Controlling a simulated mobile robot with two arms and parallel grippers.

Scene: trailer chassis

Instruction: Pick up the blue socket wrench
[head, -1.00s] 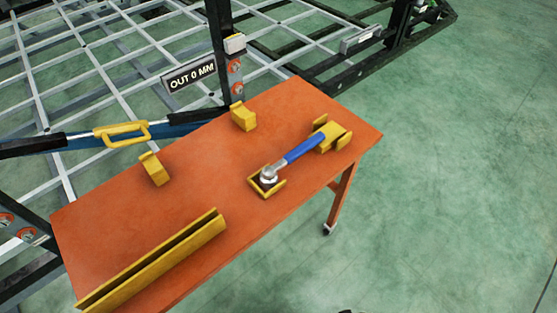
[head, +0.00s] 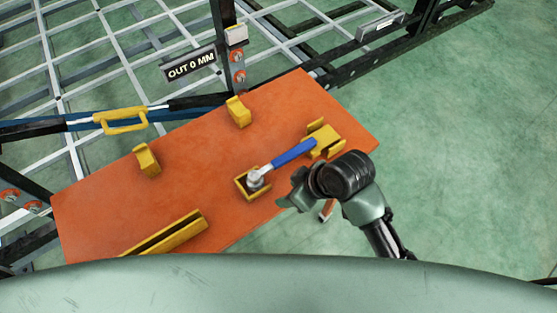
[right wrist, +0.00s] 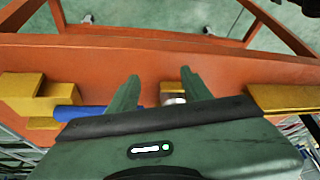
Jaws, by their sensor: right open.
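The blue socket wrench (head: 290,155) lies on the orange table. Its silver head (head: 255,181) sits in a yellow holder (head: 241,190) and its blue handle end rests in a yellow cradle (head: 325,138). My right gripper (head: 287,190) is beside the wrench, on the table's near right edge. In the right wrist view its two fingers (right wrist: 160,82) are apart with nothing held between them. My left gripper is not in view.
The orange table (head: 200,140) also bears two yellow hooked blocks (head: 238,111) and a long yellow channel (head: 165,237). A blue bar with a yellow handle (head: 120,121) runs behind it, by the chassis frame.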

